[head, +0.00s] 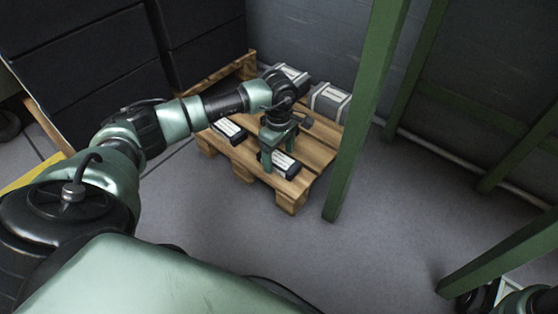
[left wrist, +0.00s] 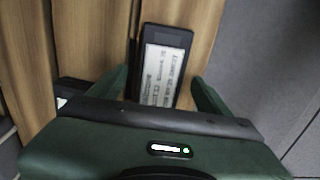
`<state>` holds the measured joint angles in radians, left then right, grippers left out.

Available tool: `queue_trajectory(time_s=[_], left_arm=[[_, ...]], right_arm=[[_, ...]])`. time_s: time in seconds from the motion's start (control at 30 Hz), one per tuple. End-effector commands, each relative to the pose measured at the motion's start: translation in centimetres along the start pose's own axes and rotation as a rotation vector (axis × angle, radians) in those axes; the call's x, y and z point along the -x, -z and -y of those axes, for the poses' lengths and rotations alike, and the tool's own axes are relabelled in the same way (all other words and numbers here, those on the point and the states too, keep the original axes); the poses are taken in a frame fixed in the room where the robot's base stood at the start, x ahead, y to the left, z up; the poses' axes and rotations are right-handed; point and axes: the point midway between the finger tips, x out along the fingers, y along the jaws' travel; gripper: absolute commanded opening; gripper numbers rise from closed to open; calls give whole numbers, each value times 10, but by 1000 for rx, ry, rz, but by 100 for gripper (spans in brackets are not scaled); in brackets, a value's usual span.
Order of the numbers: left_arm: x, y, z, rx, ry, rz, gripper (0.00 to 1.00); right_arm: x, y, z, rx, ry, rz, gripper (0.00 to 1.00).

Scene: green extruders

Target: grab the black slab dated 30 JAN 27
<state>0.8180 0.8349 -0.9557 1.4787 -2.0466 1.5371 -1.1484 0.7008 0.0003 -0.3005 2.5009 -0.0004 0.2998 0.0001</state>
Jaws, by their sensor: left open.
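A black slab with a white printed label (head: 286,166) lies on the wooden pallet near its front edge. In the left wrist view the slab (left wrist: 167,40) shows between my two green fingers; its label print is too blurred to read the date for sure. My left gripper (head: 279,160) is open, pointing down over this slab, one finger to each side of it; I cannot tell whether they touch it. A second black slab with a white label (head: 230,131) lies to its left on the pallet. Its corner shows at the left in the left wrist view (left wrist: 72,86).
The pallet (head: 318,152) also carries two grey strapped boxes (head: 330,103) at its back. A green post (head: 362,115) stands close to its right side. Big black blocks (head: 90,65) stand at the left. Grey floor (head: 400,220) is clear in front and right.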

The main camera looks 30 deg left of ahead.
Motion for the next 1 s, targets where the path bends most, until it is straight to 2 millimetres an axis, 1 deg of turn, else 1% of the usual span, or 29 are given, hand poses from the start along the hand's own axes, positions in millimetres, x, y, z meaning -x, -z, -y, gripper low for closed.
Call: queue_trajectory(time_s=[0.03,0.27,0.3,0.37,0.4,0.47,0.5,0.53,0.57,0.83,0.93,1.0], left_arm=[[-6,0,0,0,-1,1,78],[-4,0,0,0,-1,1,78],[-4,0,0,0,-1,1,67],[-4,0,0,0,-1,1,50],[-4,0,0,0,-1,1,39],[-4,0,0,0,-1,1,23],[-4,0,0,0,-1,1,11],[-4,0,0,0,-1,1,3],[-3,0,-1,0,-2,1,0],[-1,0,-1,0,-3,1,0],[6,0,-1,0,-3,0,0],[14,0,-1,0,-4,0,0]], right_arm=[[6,2,1,0,0,0,36],[3,1,1,0,0,1,36],[3,1,1,0,0,1,36],[3,1,1,0,0,1,36],[3,1,1,0,0,1,36],[3,1,1,0,0,1,36],[3,1,1,0,0,1,36],[3,1,1,0,0,1,36],[3,1,1,0,0,1,36],[2,0,0,0,0,1,36],[-3,-2,-1,0,0,1,36],[-8,-3,-2,0,0,1,36]])
